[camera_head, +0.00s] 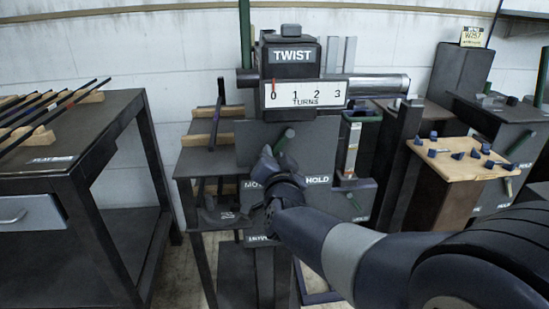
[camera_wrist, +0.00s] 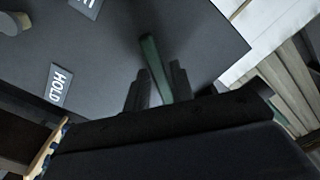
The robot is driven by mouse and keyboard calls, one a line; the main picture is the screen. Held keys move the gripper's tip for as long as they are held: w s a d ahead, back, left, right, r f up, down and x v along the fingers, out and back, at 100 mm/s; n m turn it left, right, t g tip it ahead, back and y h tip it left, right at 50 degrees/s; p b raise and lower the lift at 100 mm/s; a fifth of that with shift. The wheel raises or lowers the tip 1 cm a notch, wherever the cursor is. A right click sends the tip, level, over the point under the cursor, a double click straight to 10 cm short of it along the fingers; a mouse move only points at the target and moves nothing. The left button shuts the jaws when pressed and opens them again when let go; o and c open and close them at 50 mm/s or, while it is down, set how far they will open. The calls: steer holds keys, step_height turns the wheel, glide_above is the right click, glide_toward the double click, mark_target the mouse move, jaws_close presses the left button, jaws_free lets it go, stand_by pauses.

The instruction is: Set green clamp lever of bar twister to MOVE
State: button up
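The bar twister (camera_head: 290,54) stands in the middle of the head view, with its TWIST sign and a TURNS scale. The green clamp lever (camera_head: 284,140) sticks out of its dark front panel, partly hidden by my gripper (camera_head: 270,164). A HOLD label (camera_head: 317,180) is to the right of my gripper. A MOVE label (camera_head: 252,186) at the left is partly covered by my arm. In the wrist view the green lever (camera_wrist: 152,62) lies between the two fingers of my gripper (camera_wrist: 158,88), tilted. A gap shows beside the left finger, so the fingers look open around it.
A dark table (camera_head: 62,158) with several rods stands at the left. A wooden-topped stand (camera_head: 465,160) with small dark pieces is at the right. Floor shows between the left table and the twister.

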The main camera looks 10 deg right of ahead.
steer(key=shift+o, duration=1.2)
steer(key=s+p, duration=0.2)
steer(key=s, duration=0.8)
steer(key=shift+s+p, duration=0.35)
steer(key=shift+s, duration=0.05)
steer(key=w+b, duration=0.2)
steer(key=w, duration=0.9)
steer(key=shift+f+b, duration=0.1)
steer(key=shift+b, duration=0.25)
steer(key=shift+s+d, duration=0.1)
